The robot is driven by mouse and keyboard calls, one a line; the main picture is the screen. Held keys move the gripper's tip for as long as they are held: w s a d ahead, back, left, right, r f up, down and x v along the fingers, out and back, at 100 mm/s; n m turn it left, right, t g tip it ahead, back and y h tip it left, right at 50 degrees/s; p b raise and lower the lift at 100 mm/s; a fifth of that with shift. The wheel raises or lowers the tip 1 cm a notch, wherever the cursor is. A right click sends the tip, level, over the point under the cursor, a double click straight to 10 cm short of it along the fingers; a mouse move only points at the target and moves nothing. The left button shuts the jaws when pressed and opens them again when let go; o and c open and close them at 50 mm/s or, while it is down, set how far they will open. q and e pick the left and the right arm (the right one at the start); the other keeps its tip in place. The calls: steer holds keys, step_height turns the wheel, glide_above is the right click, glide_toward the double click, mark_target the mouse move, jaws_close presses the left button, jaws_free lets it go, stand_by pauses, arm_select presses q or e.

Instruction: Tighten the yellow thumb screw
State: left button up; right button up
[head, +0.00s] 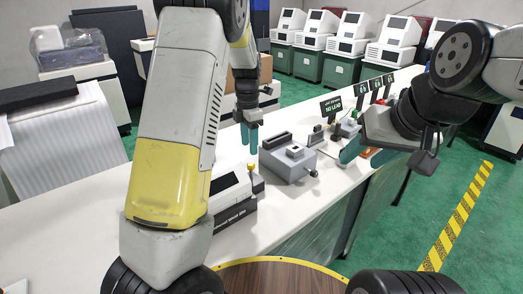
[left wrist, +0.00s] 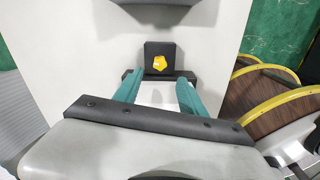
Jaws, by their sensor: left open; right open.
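The yellow thumb screw (head: 251,166) sits on top of a small black block (head: 258,183) at the end of a white device with a dark screen (head: 230,185). In the left wrist view the screw (left wrist: 160,63) shows as a yellow, many-sided knob on the black block (left wrist: 151,48). My left gripper (head: 250,139) points down with its teal fingers open and empty, just above the screw in the head view. In the left wrist view the open fingers (left wrist: 158,92) lie apart, with the screw beyond their tips. My right gripper (head: 357,145) is open over the counter's right side, partly hidden.
A grey machine box with a side knob (head: 289,160) stands on the white counter (head: 278,218), right of the screw. Small black signs (head: 338,106) and fixtures stand farther along. A round brown table (head: 270,278) with a yellow rim is near me.

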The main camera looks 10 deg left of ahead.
mark_target(250, 164)
arm_select(q)
step_height(250, 164, down, 8)
steer(key=shift+w+r, duration=0.1)
stand_by(0.4)
jaws_close()
